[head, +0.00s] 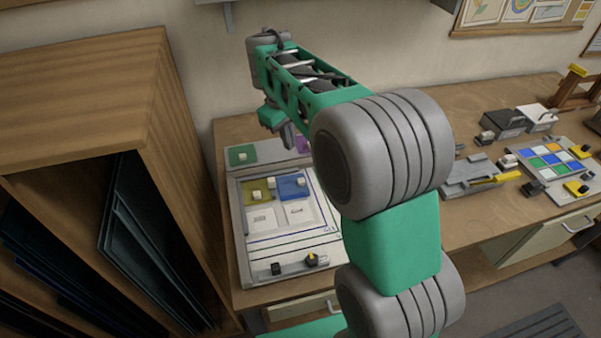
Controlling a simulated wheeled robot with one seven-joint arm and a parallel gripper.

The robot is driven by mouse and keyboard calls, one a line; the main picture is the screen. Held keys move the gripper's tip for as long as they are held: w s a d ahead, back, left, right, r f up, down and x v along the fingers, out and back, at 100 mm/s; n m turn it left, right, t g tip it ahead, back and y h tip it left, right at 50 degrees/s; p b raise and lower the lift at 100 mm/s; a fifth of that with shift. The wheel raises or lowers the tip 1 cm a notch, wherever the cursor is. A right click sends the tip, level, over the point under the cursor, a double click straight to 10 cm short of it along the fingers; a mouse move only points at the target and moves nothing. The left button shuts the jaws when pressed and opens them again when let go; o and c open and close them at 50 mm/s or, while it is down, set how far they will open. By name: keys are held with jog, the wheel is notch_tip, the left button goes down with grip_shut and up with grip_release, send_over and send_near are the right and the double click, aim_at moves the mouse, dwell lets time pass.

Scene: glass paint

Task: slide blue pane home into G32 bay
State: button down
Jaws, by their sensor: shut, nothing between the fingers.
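The blue pane (293,190), with a white knob, lies in the upper right part of a pale framed board (240,235) on the bench. Whether the blue pane is fully seated is too small to tell. Two white squares with small drawings lie below the panes. A blue label at the board's lower right is too small to read as G32. My gripper (288,138) is shut and empty, above the board's far edge and beyond the blue pane; my arm partly hides that area.
A green pane (242,156) and a partly hidden purple pane (302,144) lie behind the board. A wooden rack (85,100) with dark sheets stands close on the left. A colour-square palette (548,160) and small tools lie on the bench at right.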

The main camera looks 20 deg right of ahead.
aim_at(302, 182)
jog(key=w+a+f+n, duration=0.1)
jog(key=w+a+f, duration=0.1)
jog(key=f, duration=0.2)
jog(key=w+a+f+n+g, duration=0.1)
jog(key=w+a+f, duration=0.1)
jog(key=w+f, duration=0.1)
jog(key=w+a+f+n+g, duration=0.1)
jog(key=w+a+f, duration=0.1)
jog(key=f, duration=0.3)
jog(key=shift+w+f+n, duration=0.3)
jog(key=shift+w, duration=0.2)
jog(key=shift+f, duration=0.25)
jog(key=s+d, duration=0.2)
jog(key=d, duration=0.1)
jog(key=s+d+b, duration=0.1)
jog(key=s+d, duration=0.4)
jog(key=d, duration=0.1)
jog(key=shift+s+r+b, duration=0.2)
jog(key=shift+s+b, duration=0.1)
jog(key=shift+b, duration=0.05)
jog(key=shift+s+d+f+p, duration=0.15)
jog(key=shift+s+f+p, duration=0.1)
jog(key=shift+p, duration=0.1)
jog(key=shift+w+f, duration=0.1)
jog(key=shift+f, duration=0.65)
